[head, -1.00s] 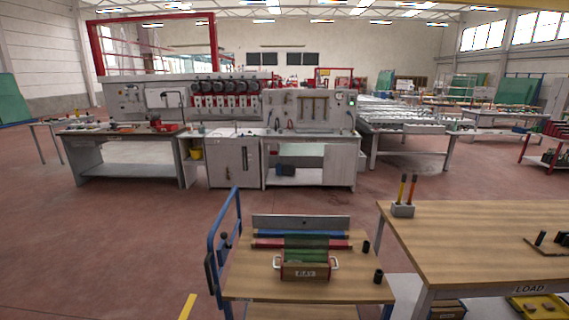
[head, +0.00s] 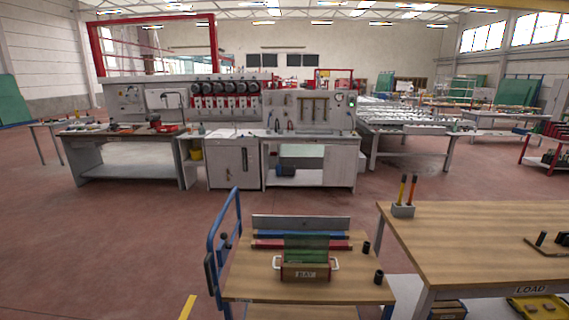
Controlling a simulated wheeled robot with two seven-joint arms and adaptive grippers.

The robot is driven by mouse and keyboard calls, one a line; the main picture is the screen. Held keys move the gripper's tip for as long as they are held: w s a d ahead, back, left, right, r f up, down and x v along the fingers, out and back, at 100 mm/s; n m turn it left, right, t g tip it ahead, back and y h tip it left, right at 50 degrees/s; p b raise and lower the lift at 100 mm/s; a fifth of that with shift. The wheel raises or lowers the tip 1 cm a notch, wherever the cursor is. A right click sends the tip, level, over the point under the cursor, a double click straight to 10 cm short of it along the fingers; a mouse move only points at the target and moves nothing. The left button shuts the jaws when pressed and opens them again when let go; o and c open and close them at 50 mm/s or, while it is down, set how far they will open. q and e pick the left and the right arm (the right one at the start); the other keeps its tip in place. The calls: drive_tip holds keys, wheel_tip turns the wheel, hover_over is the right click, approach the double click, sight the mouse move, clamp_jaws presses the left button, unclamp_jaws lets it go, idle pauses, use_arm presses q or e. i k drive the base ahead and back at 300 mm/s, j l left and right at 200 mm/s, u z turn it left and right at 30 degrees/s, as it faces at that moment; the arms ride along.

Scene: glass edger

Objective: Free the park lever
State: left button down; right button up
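A small trolley with a wooden top (head: 250,283) stands at the bottom centre of the head view. A blue tubular handle frame (head: 212,228) rises at its left side. A small dark lever with a rounded knob (head: 226,240) is on that frame and appears to be the park lever; its exact setting is too small to tell. Neither of my grippers shows in the view.
On the trolley sit a red-brown box marked "RAY" (head: 305,274) holding green glass, and two black cylinders (head: 379,277). A wooden table (head: 470,240) marked "LOAD" stands close on the right. The edging machine (head: 230,110) is behind.

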sight(223, 236)
drive_tip(key=i+l, duration=0.1)
drive_tip(key=l, duration=0.7)
drive_tip(key=i+l+u, duration=0.1)
drive_tip(key=l, duration=0.3)
